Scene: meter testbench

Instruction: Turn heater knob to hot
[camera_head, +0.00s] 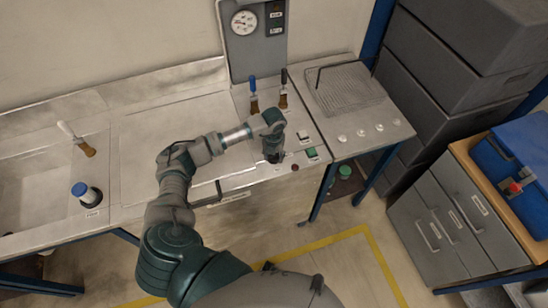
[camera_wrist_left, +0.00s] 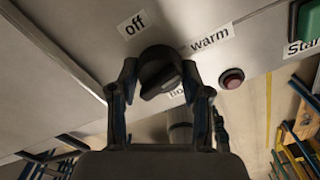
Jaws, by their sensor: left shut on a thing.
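The black heater knob (camera_wrist_left: 158,68) sits on the bench's front panel in the left wrist view. My left gripper (camera_wrist_left: 160,82) is shut on it, with one finger on each side. An "off" label (camera_wrist_left: 132,25) is at the knob's upper left and a "warm" label (camera_wrist_left: 210,40) at its upper right. A third label (camera_wrist_left: 177,92) is mostly hidden behind the knob and a finger. The knob's ridge is tilted, but which mark it points to is unclear. In the head view my left gripper (camera_head: 273,150) points down at the panel and hides the knob.
A red button (camera_wrist_left: 232,78) and a green start button (camera_wrist_left: 308,22) are right of the knob. Blue- and black-handled levers (camera_head: 253,96) (camera_head: 283,90) stand behind the gripper. A gauge panel (camera_head: 253,38) rises at the back. A hotplate (camera_head: 345,88) is at the right.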

